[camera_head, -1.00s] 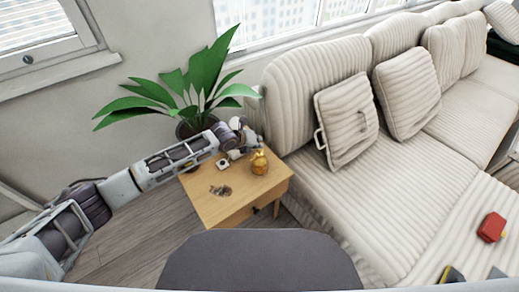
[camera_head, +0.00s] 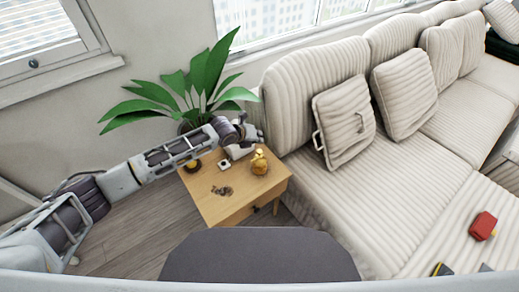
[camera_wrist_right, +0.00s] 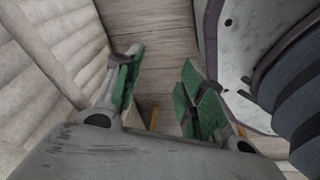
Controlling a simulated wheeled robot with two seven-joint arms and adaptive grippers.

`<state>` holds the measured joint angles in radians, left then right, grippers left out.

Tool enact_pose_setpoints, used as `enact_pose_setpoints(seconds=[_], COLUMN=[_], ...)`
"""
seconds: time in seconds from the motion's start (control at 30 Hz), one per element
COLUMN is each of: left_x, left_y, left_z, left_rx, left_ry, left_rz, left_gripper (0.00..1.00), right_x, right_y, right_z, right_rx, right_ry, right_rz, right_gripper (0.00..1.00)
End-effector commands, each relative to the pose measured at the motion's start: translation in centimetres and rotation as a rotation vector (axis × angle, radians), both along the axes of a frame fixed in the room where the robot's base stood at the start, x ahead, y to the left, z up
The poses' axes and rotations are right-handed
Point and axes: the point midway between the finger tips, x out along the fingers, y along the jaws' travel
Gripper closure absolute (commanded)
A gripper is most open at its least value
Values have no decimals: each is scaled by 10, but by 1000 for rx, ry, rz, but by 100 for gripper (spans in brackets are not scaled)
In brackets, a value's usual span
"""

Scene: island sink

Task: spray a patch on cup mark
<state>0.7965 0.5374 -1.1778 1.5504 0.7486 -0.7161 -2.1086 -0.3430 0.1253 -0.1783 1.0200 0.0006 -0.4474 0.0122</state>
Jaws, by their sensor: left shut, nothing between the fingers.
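A dark, blotchy mark (camera_head: 222,190) lies on the top of the small wooden side table (camera_head: 232,211). A golden, rounded object (camera_head: 259,163) stands near the table's back right; I cannot tell if it is a sprayer. My left gripper (camera_head: 257,136) is shut and empty above the table's back edge, just behind the golden object and apart from the mark. My right gripper (camera_wrist_right: 160,76), with green finger pads, is open and empty over the wooden floor in the right wrist view. No cup can be made out clearly.
A small whitish item (camera_head: 224,163) and a dark round item (camera_head: 193,166) sit on the table's back left. A leafy plant (camera_head: 190,95) stands behind. A striped sofa (camera_head: 370,190) borders the right, with a red object (camera_head: 483,226) on it.

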Motion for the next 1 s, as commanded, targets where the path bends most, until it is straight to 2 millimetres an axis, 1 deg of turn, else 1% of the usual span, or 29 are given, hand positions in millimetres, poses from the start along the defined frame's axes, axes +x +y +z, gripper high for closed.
enact_pose_setpoints(seconds=[0.03,0.2,0.8,0.87,1.0], left_x=[0,0,0,0,0], left_y=[0,0,0,0,0], left_z=[6,13,13,13,13], left_rx=[0,0,-1,-1,-1], left_ry=[0,0,0,0,0], left_rz=[0,0,1,1,1], left_gripper=[100,100,100,100,100], right_x=[0,0,0,0,0], right_y=[0,0,0,0,0], right_z=[6,12,12,12,12], right_rx=[0,0,0,0,0], right_ry=[0,0,0,0,0], right_rz=[0,0,0,0,0], right_gripper=[60,60,60,66,84])
